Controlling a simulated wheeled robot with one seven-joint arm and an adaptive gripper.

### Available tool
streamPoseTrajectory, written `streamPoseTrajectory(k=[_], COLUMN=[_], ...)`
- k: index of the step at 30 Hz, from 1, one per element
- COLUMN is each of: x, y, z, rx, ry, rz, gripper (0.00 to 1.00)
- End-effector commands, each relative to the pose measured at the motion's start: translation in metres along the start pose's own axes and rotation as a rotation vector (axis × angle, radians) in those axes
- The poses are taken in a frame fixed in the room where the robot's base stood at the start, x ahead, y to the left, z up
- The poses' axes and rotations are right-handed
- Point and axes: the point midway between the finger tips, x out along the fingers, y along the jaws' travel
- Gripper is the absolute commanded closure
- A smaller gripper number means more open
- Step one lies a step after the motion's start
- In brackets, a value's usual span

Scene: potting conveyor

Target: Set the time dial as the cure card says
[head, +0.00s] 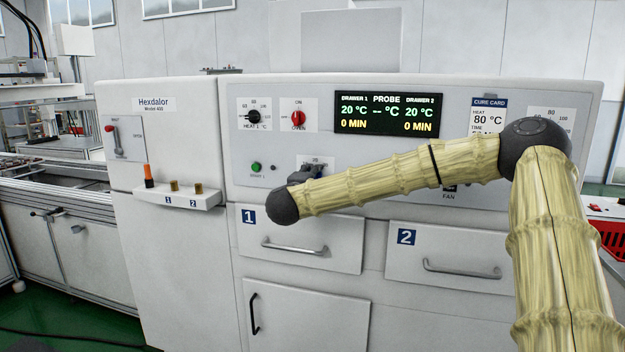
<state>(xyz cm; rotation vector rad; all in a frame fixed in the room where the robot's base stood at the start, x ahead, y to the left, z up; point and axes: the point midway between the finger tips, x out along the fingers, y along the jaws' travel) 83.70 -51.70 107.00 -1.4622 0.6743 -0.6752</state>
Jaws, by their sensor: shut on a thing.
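The cure card (488,118) is at the upper right of the oven front. It reads HEAT 80 °C; the value under TIME is mostly hidden by my arm. My gripper (303,173) is at the small white dial plate (318,160) below the red switch, shut on what appears to be the time dial. The dial knob and most of its scale are hidden behind the gripper and wrist. The display (387,115) shows 20 °C and 0 MIN for both drawers, and dashes for the probe.
A black heat dial (254,117) and a red switch (298,118) sit above my gripper. A green button (256,167) is to its left. Drawer 1 (335,235) and drawer 2 (460,240) are shut below. A small shelf (180,199) projects at the left. My arm covers the panel's right part.

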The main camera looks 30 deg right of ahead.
Motion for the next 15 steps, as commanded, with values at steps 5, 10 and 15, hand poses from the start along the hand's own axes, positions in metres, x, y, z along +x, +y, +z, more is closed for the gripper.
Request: streamPoseTrajectory(k=[5, 10, 15], x=[-0.0002, -0.0002, -0.0015], y=[0.0042, 0.0025, 0.0016], z=[-0.0009, -0.0005, -0.0001], rx=[-0.004, -0.003, -0.002], ry=[0.001, 0.001, 0.0], rz=[0.005, 0.003, 0.002], gripper=[0.41, 0.41, 0.41])
